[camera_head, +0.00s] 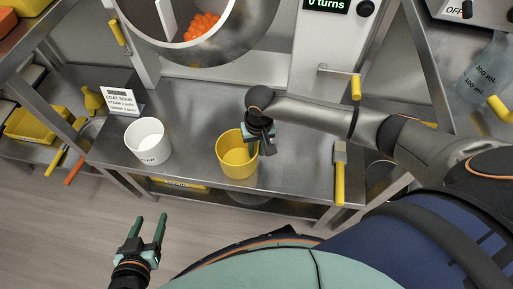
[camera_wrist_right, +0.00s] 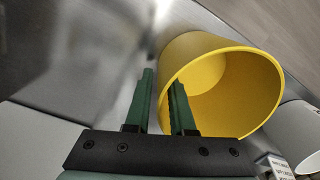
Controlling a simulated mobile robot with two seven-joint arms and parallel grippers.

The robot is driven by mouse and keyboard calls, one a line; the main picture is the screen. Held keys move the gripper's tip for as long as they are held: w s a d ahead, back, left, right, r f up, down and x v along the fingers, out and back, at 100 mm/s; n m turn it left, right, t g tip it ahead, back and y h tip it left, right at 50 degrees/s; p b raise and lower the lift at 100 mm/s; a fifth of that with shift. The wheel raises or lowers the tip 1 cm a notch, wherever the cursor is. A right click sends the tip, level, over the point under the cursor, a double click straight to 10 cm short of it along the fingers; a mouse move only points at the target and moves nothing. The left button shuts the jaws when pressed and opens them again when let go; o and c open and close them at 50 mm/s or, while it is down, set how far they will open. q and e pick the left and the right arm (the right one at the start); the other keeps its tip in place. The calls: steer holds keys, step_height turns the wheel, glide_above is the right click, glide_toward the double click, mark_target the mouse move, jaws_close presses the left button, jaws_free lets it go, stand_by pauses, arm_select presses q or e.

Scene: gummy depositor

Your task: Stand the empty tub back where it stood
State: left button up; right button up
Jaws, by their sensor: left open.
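The yellow tub (camera_head: 237,158) is upright at the front part of the steel table, and its inside looks empty. I cannot tell whether its base touches the table. In the right wrist view its open mouth (camera_wrist_right: 235,95) faces the camera. My right gripper (camera_head: 262,146) is at the tub's right rim. My left gripper (camera_head: 147,229) is open and empty, over the floor in front of the table.
A white labelled tub (camera_head: 148,142) stands left of the yellow one, with a sign (camera_head: 119,101) behind it. A drum with orange pieces (camera_head: 201,27) is at the back. A yellow-handled scraper (camera_head: 340,172) lies on the right. The steel table (camera_head: 190,120) is clear between the tubs.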

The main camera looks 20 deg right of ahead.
mark_target(257, 143)
steer(key=shift+o, duration=0.9)
steer(key=shift+r, duration=0.15)
steer(key=shift+r, duration=0.4)
step_height(257, 143, up, 3)
steer(key=shift+f+p, duration=0.2)
steer(key=shift+p, duration=0.45)
arm_select(q)
steer(key=shift+s+d+f+g+p, duration=0.1)
steer(key=shift+s+d+g+p, duration=0.1)
steer(key=shift+s+g+p, duration=0.35)
steer(key=shift+s+d+f+g+p, duration=0.1)
steer(key=shift+s+d+g+p, duration=0.2)
steer(key=shift+s+p, duration=0.35)
arm_select(e)
step_height(257, 143, up, 9)
steer(key=shift+d+f, duration=0.15)
steer(key=shift+d, duration=0.1)
arm_select(q)
steer(key=shift+a, duration=0.1)
